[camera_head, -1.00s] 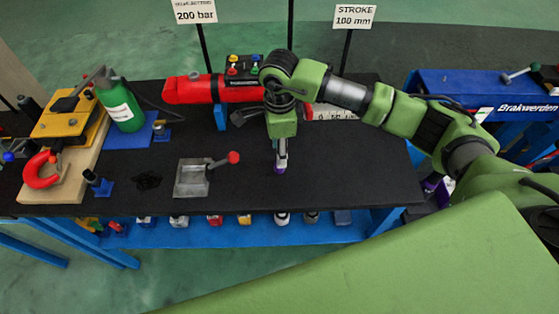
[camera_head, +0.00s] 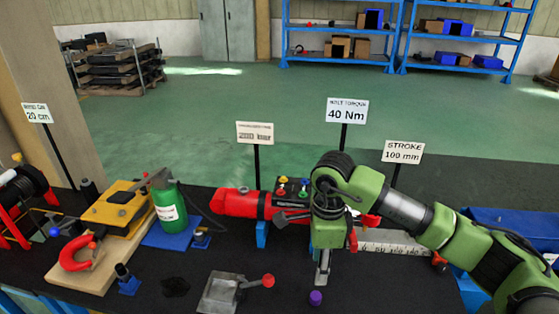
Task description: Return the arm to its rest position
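My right arm comes in from the right, green with grey joints. Its gripper (camera_head: 321,277) points down over the black bench top, in front of the red cylinder (camera_head: 243,204). A small purple piece (camera_head: 316,297) is just below the fingertips, with a narrow gap visible between them. The fingers show as one narrow grey shape, so I cannot tell whether they are open or shut. My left gripper is not in view.
A STROKE ruler block (camera_head: 393,243) and a button box (camera_head: 291,188) stand behind and beside the wrist. A grey block with a red-knobbed lever (camera_head: 222,293), a green bottle (camera_head: 168,205) and a red clamp (camera_head: 76,255) are to the left. Sign posts rise behind the bench.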

